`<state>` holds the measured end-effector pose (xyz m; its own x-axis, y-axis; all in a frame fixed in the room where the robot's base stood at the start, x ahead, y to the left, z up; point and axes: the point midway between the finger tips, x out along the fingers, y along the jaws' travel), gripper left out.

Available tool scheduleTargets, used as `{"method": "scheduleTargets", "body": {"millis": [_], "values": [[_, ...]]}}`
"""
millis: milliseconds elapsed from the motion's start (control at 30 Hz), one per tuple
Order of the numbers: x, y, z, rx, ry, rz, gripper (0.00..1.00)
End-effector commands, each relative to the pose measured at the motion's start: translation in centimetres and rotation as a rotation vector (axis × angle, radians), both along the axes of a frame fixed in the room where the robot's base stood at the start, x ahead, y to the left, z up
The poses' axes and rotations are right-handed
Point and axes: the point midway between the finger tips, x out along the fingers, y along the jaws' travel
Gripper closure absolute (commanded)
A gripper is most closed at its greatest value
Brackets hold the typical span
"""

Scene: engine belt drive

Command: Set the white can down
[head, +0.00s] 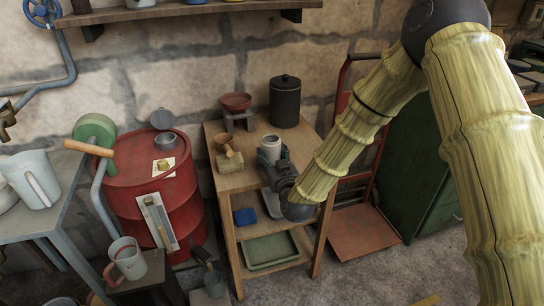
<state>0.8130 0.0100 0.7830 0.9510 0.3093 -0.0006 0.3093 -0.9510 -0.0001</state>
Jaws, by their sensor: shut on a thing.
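The white can (270,147) is upright over the top of the small wooden stand (232,183), with a dark round opening at its top. My gripper (276,165) reaches in from the right and is shut on the can. The fingers and the can's lower part overlap, so I cannot tell whether its base touches the wood.
A dark lidded canister (285,104) stands behind the can. A red bowl (236,101) on a small support is back left. A wooden cup (223,144) and a tan block (230,162) are close on the left. A red drum (150,195) stands left of the stand.

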Motion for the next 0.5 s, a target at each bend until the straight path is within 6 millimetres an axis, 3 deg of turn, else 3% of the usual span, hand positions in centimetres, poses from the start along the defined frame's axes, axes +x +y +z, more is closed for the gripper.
{"method": "scheduleTargets", "body": {"millis": [67, 100, 200, 500], "values": [[0.00, 0.00, -0.27, 0.000, 0.000, 0.000, 1.00], [-0.01, 0.00, -0.30, 0.000, 0.000, 0.000, 0.46], [-0.01, -0.01, -0.23, 0.000, 0.000, 0.000, 0.28], [0.00, -0.02, -0.20, 0.000, 0.000, 0.000, 0.26]]}}
